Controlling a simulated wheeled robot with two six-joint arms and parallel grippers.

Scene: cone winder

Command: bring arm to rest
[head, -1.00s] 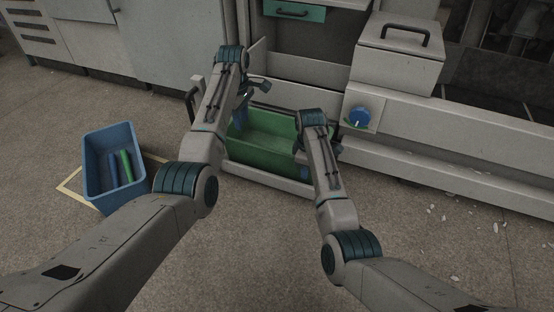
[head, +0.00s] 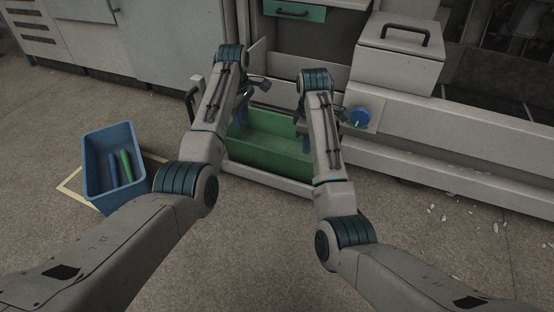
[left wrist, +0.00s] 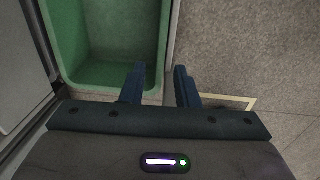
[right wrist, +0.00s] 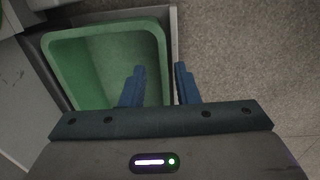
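My left gripper (left wrist: 160,88) is open and empty in the left wrist view. It is above the edge of the green bin (left wrist: 112,75), with floor showing to the right. My right gripper (right wrist: 160,88) is also open and empty in the right wrist view, above the rim of the same green bin (right wrist: 150,60). In the head view both arms reach forward over the green bin (head: 270,150), which sits in a pulled-out grey drawer. The arms partly hide the bin, and the fingertips are mostly hidden there. The bin looks empty where it shows.
A blue knob (head: 360,117) and a grey lidded box (head: 400,62) are on the machine at right. Floor in front is open.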

